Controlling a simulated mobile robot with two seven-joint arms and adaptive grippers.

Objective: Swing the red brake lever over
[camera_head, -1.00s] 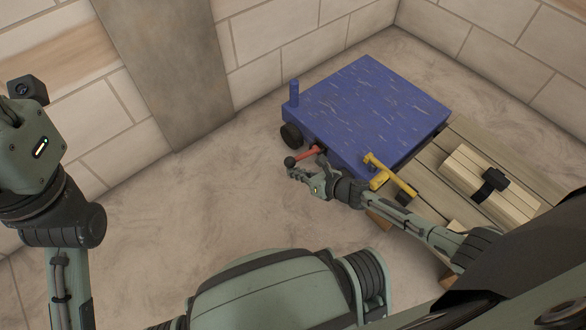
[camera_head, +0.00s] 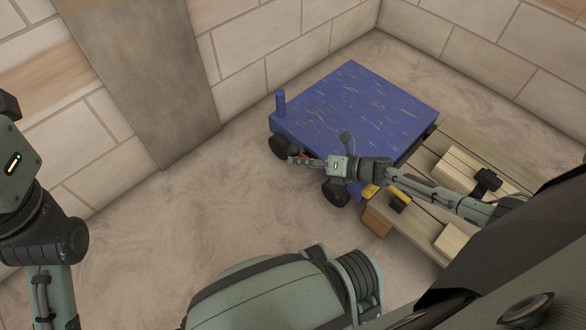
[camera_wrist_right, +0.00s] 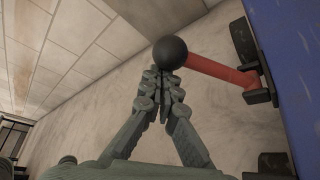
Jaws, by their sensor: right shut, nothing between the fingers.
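The red brake lever (camera_wrist_right: 222,71) shows in the right wrist view. It runs from a black bracket (camera_wrist_right: 260,92) on the blue cart's side to a black ball knob (camera_wrist_right: 171,53). In the head view only a small red piece of the lever (camera_head: 303,154) shows above my right gripper (camera_head: 293,161); the knob cannot be made out there. In the wrist view my right gripper (camera_wrist_right: 158,76) is shut and empty. Its fingertips are at the knob's lower left; I cannot tell whether they touch. My left arm is at the left edge, its gripper out of view.
The blue cart (camera_head: 360,98) stands near the brick wall, with a short blue post (camera_head: 281,103) at its left corner. A wooden platform (camera_head: 420,165) with a yellow handle (camera_head: 400,190) adjoins it. The floor left of the cart is clear.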

